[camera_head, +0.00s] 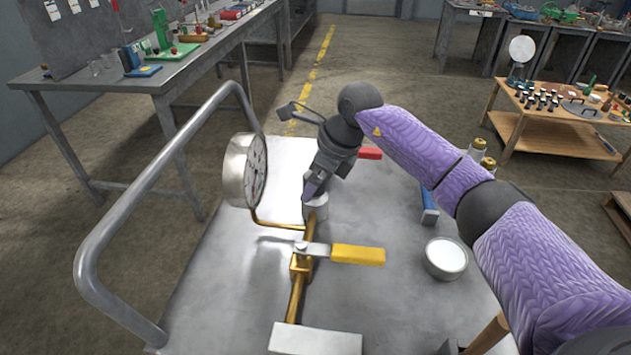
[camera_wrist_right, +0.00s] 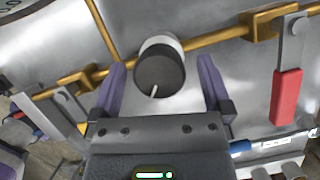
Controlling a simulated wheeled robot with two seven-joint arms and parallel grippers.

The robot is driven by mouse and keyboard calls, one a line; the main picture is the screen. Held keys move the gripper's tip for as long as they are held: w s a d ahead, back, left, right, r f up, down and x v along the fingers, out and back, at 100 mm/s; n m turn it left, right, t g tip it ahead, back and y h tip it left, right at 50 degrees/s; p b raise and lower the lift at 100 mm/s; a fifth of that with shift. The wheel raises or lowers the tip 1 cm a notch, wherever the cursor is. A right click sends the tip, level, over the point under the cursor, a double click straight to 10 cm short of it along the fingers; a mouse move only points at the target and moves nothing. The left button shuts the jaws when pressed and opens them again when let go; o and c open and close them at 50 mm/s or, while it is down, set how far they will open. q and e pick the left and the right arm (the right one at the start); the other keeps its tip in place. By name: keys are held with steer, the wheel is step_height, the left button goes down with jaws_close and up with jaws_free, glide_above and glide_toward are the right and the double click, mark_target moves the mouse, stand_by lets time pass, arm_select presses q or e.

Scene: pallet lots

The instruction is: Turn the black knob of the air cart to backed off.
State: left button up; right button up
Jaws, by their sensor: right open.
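The black knob (camera_wrist_right: 160,72) has a short white pointer line and sits on a silver round body on the brass pipe in the right wrist view. The line points down and slightly left there. In the head view my right gripper hides the knob, and only the silver body (camera_head: 317,208) shows. My right gripper (camera_head: 312,188) is open; in the wrist view its purple fingers (camera_wrist_right: 161,68) stand on either side of the knob. I see a gap beside each finger; contact is not visible. The air cart (camera_head: 225,285) has a grey metal top. My left gripper is not in view.
A round gauge (camera_head: 246,170) stands left of the knob. A yellow-handled lever (camera_head: 357,255) is nearer on the pipe, and a red handle (camera_head: 370,153) is beyond. A white-topped cup (camera_head: 445,259) stands right. The cart's tubular rail (camera_head: 180,140) runs along the left.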

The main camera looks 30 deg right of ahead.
steer(key=c, duration=1)
steer(key=shift+c, duration=1.3)
steer(key=shift+n, duration=0.6)
steer(key=n+g+b, duration=0.1)
steer(key=n, duration=0.1)
steer(key=n+y+b, duration=0.1)
steer(key=n, duration=0.1)
steer(key=shift+w+f+g, duration=0.1)
steer(key=shift+g, duration=0.3)
steer(key=shift+n+g+b, duration=0.3)
steer(key=shift+n+b, duration=0.25)
steer(key=shift+n, duration=0.45)
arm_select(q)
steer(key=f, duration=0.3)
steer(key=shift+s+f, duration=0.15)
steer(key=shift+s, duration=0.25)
arm_select(e)
steer(key=shift+n+y, duration=0.3)
steer(key=shift+y, duration=0.1)
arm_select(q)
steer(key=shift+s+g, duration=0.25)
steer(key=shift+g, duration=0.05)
